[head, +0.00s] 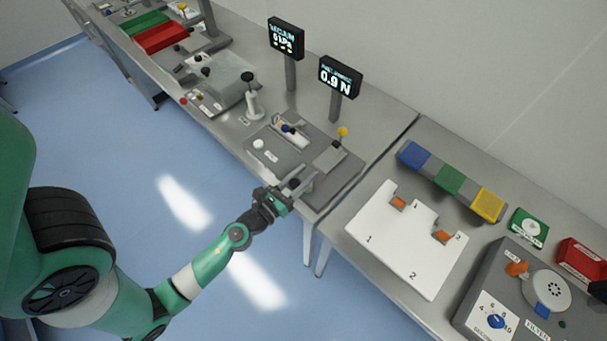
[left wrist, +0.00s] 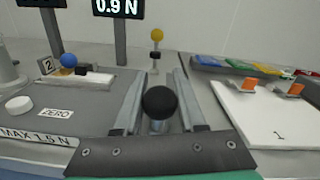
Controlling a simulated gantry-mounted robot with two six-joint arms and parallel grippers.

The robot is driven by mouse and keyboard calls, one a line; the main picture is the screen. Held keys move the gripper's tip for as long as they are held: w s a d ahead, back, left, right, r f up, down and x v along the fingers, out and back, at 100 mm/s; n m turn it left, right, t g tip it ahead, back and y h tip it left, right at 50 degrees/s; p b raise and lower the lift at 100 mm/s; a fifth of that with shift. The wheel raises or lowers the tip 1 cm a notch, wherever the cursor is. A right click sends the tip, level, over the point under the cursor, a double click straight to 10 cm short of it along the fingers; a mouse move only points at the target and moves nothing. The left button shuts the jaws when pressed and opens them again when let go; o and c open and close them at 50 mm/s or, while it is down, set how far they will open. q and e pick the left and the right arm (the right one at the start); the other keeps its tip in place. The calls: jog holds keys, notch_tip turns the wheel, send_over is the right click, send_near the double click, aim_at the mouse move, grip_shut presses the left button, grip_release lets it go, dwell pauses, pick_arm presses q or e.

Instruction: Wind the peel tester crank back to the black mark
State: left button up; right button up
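The peel tester (head: 272,154) is a grey plate on the bench, with a "0.9 N" display (head: 340,77) on a post behind it. Its crank has a black ball knob (left wrist: 160,102), seen near the plate's front right in the head view (head: 294,184). My left gripper (head: 297,182) is open, with one finger on each side of the knob; gaps show in the left wrist view (left wrist: 158,95). The crank arm beneath is mostly hidden. A yellow ball (left wrist: 156,34) tops a post with a black part (left wrist: 155,55) behind the knob. I cannot make out the black mark for certain. My right gripper is not in view.
On the tester stand a sled with a blue knob (left wrist: 68,60) and a white ZERO button (left wrist: 19,105). A vacuum display (head: 286,38) and a black-knobbed lever (head: 250,95) stand to the left. A white numbered board (head: 383,232) lies on the right bench, across a gap.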

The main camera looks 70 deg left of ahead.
pick_arm(q)
grip_shut()
